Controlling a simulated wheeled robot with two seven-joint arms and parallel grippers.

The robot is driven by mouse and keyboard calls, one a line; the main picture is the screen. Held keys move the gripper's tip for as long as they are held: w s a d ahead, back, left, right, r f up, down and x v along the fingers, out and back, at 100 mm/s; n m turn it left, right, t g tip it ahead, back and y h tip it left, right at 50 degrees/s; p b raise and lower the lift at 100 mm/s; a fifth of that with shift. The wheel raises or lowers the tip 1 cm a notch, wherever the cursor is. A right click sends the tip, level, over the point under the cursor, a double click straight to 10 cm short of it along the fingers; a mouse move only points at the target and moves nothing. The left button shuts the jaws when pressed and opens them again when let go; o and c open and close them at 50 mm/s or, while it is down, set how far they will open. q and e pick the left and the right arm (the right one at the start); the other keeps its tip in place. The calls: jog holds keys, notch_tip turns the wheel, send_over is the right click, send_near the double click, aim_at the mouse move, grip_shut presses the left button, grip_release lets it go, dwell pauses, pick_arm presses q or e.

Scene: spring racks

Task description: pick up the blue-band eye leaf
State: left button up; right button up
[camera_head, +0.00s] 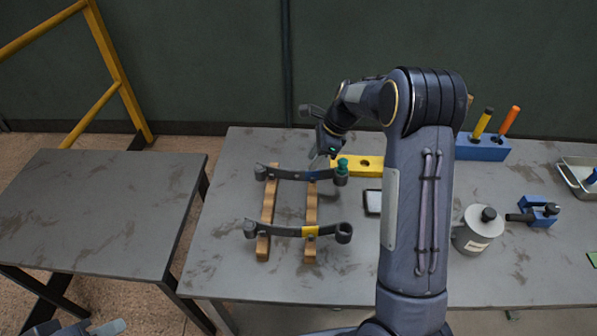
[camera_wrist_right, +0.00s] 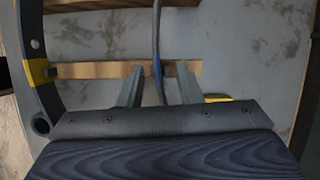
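The blue-band eye leaf (camera_head: 290,175) is a dark curved bar with an eye at each end. It lies across two wooden bars at the back of the rack. In the right wrist view the leaf (camera_wrist_right: 157,35) runs edge-on between my right gripper's fingers (camera_wrist_right: 158,85), its blue band beside them. The fingers are apart, with a gap to the leaf on each side. In the head view my right gripper (camera_head: 319,157) is over the blue-band part, partly hidden by its wrist. My left gripper (camera_head: 85,329) shows only partly at the bottom left edge.
A yellow-band eye leaf (camera_head: 280,231) lies in front on the same wooden bars (camera_head: 268,210). A green piece (camera_head: 342,166) is at the blue-band leaf's right eye. A yellow block (camera_head: 367,166) stands close behind. The left table (camera_head: 95,210) is bare.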

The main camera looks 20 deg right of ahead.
aim_at(306, 172)
jog(key=p+x, duration=0.1)
jog(key=x, duration=0.5)
jog(key=shift+s+a+f, duration=0.15)
jog(key=shift+a, duration=0.1)
grip_shut()
